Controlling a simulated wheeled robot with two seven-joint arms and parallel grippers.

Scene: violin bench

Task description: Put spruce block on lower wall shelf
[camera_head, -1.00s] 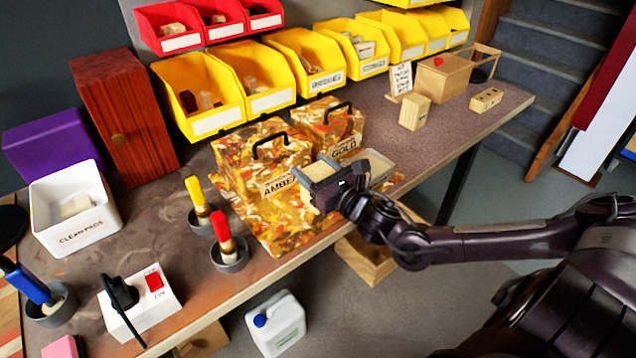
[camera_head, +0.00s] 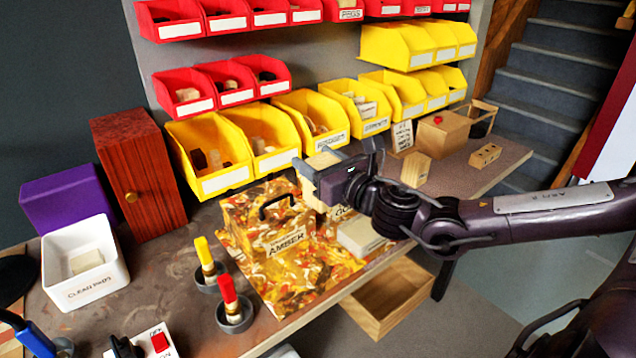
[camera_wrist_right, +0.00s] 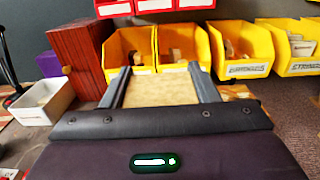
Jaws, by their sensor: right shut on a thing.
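My right gripper (camera_head: 318,165) is shut on a pale wooden block (camera_head: 322,160), which looks like the spruce block. It holds the block in the air above the marbled boxes and in front of the yellow bins. In the right wrist view the block (camera_wrist_right: 160,91) sits between the two grey fingers, with yellow bins beyond it. I cannot make out a bare wall shelf; rows of bins cover the back wall. My left gripper is not in view.
Yellow bins (camera_head: 225,180) line the back of the bench, with red bins (camera_head: 185,107) above. Below the gripper are a marbled AMBER box (camera_head: 245,235) and a second one, partly hidden. Two brushes (camera_head: 229,290) stand front left. A red-brown cabinet (camera_head: 150,190) is at left.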

